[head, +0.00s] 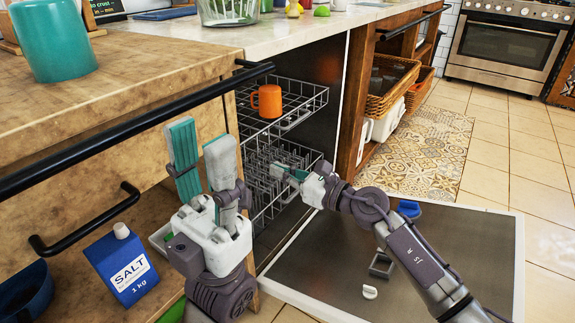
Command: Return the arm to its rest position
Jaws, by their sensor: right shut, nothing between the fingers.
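My right arm reaches in from the lower right over the lowered dishwasher door (460,250). Its gripper (279,171) is shut and empty, with its fingertips at the front of the lower dishwasher rack (262,200). I cannot tell whether they touch the wire. My left gripper (201,140) points upward in front of the wooden drawers, left of the racks. Its two teal-padded fingers stand apart with nothing between them. An orange mug (268,101) stands on the upper rack (308,98), above and left of the right gripper.
A blue salt box (122,268) stands at lower left, near a black drawer handle (85,225). A long black bar handle (130,128) crosses above. A teal cup (52,42) is on the counter. Small blue, grey and white pieces lie on the door. Tiled floor at right is clear.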

